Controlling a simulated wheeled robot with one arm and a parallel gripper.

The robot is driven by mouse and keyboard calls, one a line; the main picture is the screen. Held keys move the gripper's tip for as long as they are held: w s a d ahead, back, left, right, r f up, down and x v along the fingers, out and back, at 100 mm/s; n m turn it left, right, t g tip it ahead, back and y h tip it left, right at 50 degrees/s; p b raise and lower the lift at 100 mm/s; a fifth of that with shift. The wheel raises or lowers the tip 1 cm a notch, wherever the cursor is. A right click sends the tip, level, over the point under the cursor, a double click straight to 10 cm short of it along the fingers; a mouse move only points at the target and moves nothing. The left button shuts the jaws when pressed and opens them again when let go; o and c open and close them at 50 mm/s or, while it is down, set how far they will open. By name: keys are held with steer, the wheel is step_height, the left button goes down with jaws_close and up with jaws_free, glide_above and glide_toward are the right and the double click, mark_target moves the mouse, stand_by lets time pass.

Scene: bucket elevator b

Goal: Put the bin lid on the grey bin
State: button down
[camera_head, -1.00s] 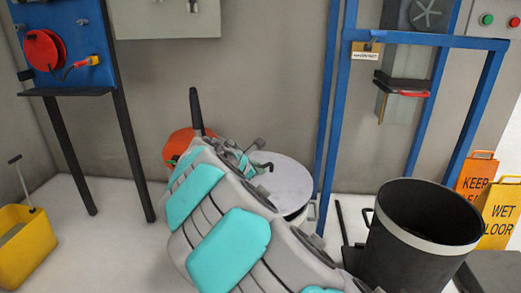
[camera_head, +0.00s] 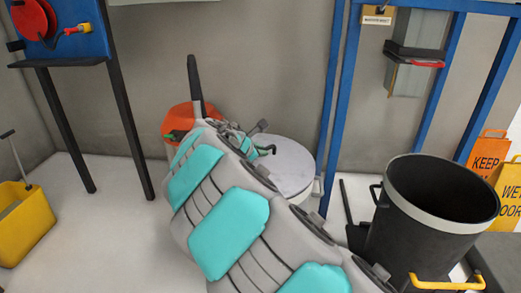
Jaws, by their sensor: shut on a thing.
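The bin lid (camera_head: 293,170) is a pale grey round disc behind my arm, right of the picture's middle. It looks level and sits over a pale grey bin, of which only a sliver of side and a handle (camera_head: 318,188) show. I cannot tell whether the lid rests on the rim. My gripper (camera_head: 264,150) is at the far end of my arm, over the left part of the lid, and mostly hidden by the arm. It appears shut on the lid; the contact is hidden.
A large black bin (camera_head: 385,240) with a pale band stands right, a yellow handle (camera_head: 447,282) before it. A blue frame (camera_head: 335,100) rises behind. An orange container (camera_head: 180,125) is behind my arm, a yellow bucket (camera_head: 25,225) far left. Orange-yellow floor signs (camera_head: 490,150) stand right.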

steer(key=shift+f, duration=0.45)
steer(key=shift+f, duration=0.2)
steer(key=c, duration=0.8)
jaws_free()
steer(key=shift+o, duration=0.2)
steer(key=shift+v, duration=3.9)
